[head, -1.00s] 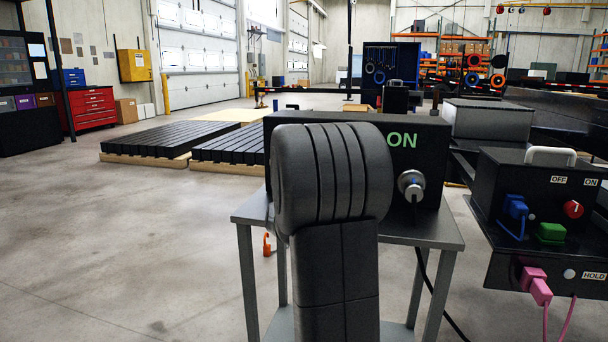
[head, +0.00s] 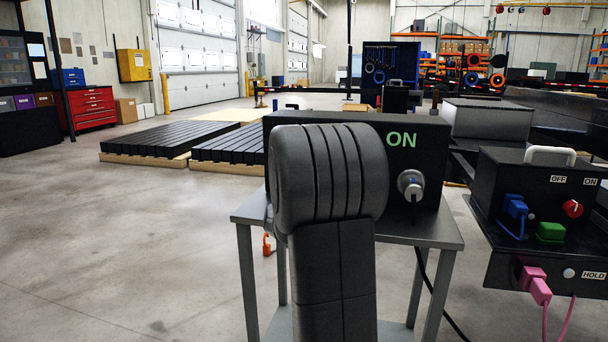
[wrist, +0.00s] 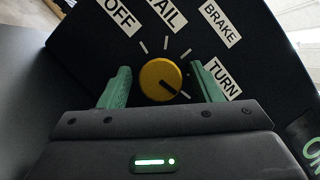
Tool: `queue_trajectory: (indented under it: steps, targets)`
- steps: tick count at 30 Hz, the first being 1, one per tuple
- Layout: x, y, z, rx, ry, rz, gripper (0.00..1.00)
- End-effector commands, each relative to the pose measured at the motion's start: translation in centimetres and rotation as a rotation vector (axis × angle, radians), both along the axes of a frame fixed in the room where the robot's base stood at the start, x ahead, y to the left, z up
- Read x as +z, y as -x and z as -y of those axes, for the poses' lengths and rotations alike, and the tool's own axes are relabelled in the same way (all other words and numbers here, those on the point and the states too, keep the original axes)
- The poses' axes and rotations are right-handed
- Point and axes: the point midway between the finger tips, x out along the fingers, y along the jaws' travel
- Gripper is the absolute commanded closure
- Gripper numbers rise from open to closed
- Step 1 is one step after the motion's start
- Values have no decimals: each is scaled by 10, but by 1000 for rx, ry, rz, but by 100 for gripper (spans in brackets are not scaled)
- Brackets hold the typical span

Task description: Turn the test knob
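A round yellow knob (wrist: 160,79) sits on a dark panel in the wrist view. Its dark pointer line aims to the lower right, at a white tick on the TURN side. White labels read OFF (wrist: 119,17), TAIL, BRAKE and TURN (wrist: 222,78). My gripper (wrist: 161,70) is open, with one green finger on either side of the knob and a visible gap on each side. In the head view my arm covers the left part of the dark box (head: 420,165) marked ON, and the knob and gripper are hidden there.
The box stands on a grey metal table (head: 436,236). To the right is another dark box with a red knob (head: 572,208) and blue, green and pink plugs.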

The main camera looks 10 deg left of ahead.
Motion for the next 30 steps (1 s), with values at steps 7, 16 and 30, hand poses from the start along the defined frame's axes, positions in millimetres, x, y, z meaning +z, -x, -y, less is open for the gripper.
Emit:
queue_trajectory:
  steps: [7, 16, 30]
  targets:
    - [7, 0, 0, 0, -1, 3, 42]
    - [68, 0, 1, -1, -4, 15, 42]
    - [103, 0, 1, -1, 1, 6, 42]
